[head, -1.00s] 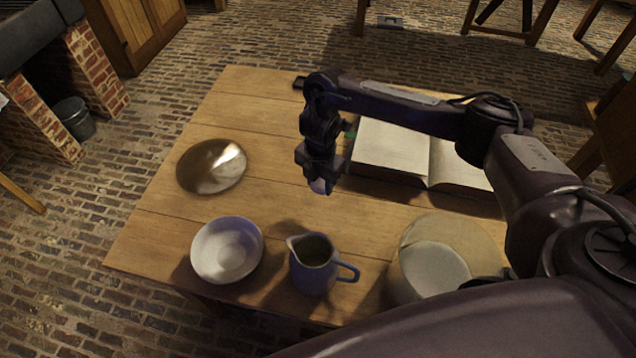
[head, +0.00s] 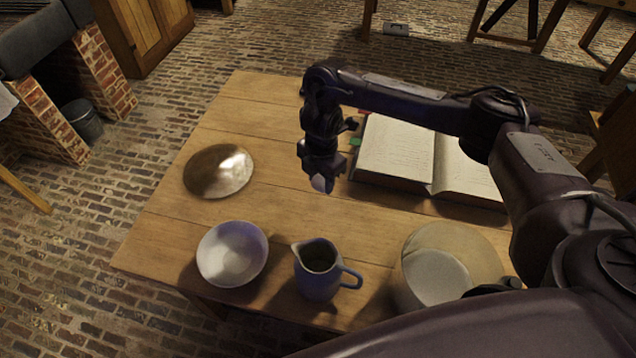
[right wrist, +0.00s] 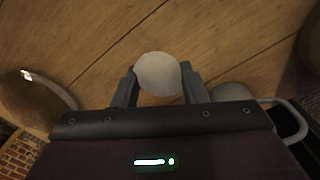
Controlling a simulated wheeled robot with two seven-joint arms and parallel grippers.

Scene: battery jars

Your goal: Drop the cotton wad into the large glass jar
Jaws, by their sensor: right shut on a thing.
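My right gripper (head: 322,170) is shut on a small, round, whitish cotton wad (head: 319,184). It holds the wad above the middle of the table, left of the open book. In the right wrist view the pale wad (right wrist: 158,75) sits between the two fingers. A wide, round, see-through vessel (head: 478,256), which looks like the large glass jar, stands at the table's front right, with a pale shape showing inside it. The wad is up and to the left of this jar, well apart from it. My left gripper is not in view.
A blue-grey jug (head: 317,283) stands at the table's front, left of the jar. A white bowl (head: 232,254) and a shiny metal dish (head: 218,171) are further left. An open book (head: 398,150) lies behind, partly under my right arm. The table's middle is clear.

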